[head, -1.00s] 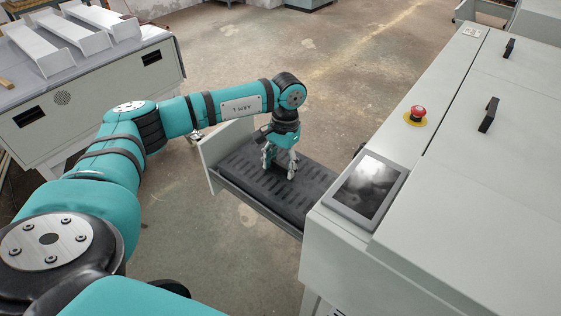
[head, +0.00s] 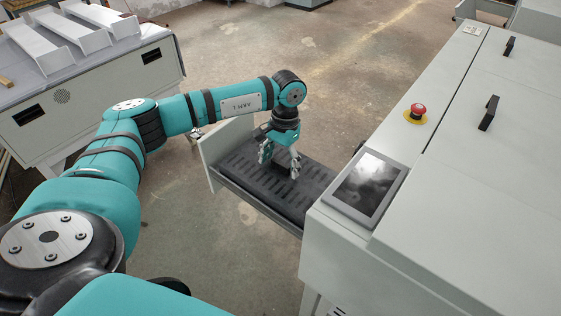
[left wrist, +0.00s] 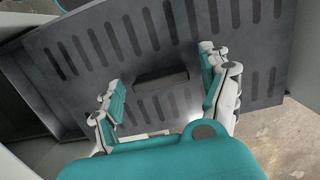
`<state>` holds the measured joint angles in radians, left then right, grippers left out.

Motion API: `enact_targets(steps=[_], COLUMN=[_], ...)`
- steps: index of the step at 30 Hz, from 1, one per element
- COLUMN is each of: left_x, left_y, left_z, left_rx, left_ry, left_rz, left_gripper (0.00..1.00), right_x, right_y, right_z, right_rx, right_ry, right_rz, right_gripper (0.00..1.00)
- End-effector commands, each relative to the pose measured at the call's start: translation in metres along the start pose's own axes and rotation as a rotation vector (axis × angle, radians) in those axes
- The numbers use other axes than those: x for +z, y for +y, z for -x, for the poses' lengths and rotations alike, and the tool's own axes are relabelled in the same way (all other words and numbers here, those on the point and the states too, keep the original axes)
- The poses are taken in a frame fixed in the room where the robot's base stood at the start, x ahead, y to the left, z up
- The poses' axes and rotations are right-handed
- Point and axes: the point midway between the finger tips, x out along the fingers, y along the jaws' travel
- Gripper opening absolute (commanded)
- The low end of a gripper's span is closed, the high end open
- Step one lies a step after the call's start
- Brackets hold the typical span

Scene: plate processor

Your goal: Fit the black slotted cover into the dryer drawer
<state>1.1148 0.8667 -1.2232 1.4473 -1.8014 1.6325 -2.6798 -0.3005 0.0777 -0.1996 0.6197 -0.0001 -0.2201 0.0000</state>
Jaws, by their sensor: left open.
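The black slotted cover (head: 262,185) lies in the pulled-out dryer drawer (head: 212,170), slots facing up. It fills most of the left wrist view (left wrist: 150,50), with a dark raised bar or handle (left wrist: 160,78) near its middle. My left gripper (head: 281,170) points down over the cover. In the left wrist view its two fingers (left wrist: 165,92) are spread apart on either side of the handle, with nothing between them gripped. Whether the cover sits fully flat at every edge I cannot tell. My right gripper does not show.
The grey processor (head: 450,200) stands on the right, with a touch screen (head: 367,187) and a red emergency button (head: 417,112). A second machine (head: 95,105) with white trays on top stands at the back left. Open floor lies beyond the drawer.

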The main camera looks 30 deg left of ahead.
Motion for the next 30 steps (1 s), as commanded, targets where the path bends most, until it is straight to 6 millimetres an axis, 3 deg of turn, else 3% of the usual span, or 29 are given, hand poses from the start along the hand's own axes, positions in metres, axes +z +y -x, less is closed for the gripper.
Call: enact_targets(steps=[15,21,30], left_x=[-0.001,0.0,0.0], left_y=[0.0,0.0,0.0], left_z=[0.102,0.119,0.121], left_rx=[0.0,0.0,0.0], left_ry=[0.004,0.001,0.001], left_rz=[0.0,-0.001,-0.001], left_gripper=[0.8,0.8,0.8], right_x=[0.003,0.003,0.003], right_y=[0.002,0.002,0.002], right_z=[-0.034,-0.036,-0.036], right_rx=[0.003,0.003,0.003], right_ry=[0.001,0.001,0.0], right_rz=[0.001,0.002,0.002], right_gripper=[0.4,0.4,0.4])
